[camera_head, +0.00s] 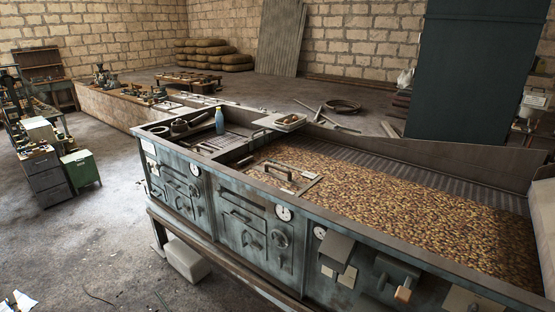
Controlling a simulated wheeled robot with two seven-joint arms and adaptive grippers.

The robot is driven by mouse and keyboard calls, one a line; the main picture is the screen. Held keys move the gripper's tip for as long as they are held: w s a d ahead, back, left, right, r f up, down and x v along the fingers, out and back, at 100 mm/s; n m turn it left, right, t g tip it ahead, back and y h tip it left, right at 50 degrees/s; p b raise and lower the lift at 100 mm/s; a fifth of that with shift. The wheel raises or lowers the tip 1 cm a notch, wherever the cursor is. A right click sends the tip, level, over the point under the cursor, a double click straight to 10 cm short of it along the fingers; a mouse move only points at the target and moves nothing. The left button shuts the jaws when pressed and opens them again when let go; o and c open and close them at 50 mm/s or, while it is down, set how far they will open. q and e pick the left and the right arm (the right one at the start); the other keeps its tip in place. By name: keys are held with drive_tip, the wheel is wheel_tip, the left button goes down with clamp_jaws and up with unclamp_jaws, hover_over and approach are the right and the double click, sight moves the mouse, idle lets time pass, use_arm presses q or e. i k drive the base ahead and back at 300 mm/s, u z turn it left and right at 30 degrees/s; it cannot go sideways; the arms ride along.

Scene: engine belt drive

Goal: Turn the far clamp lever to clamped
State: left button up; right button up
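A long grey-green metal machine (225,190) runs from the left middle to the lower right. Its front has several small levers and latches, among them a cluster on the far left panel (178,190) and one on the middle panel (253,238). A lever with a wooden grip (403,291) sticks out at the near right. I cannot tell which part is the far clamp lever or whether it is clamped. Neither of my grippers is in view.
A bed of brown pieces (400,215) fills the machine's top, with a handled plate (277,168) at its left end. A blue bottle (219,121) and a small tray (284,122) stand near the far end. A white block (187,259) lies below.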

sight(245, 161)
drive_tip(key=z, duration=1.15)
drive_tip(key=i, duration=1.05)
drive_tip(key=u, duration=1.95)
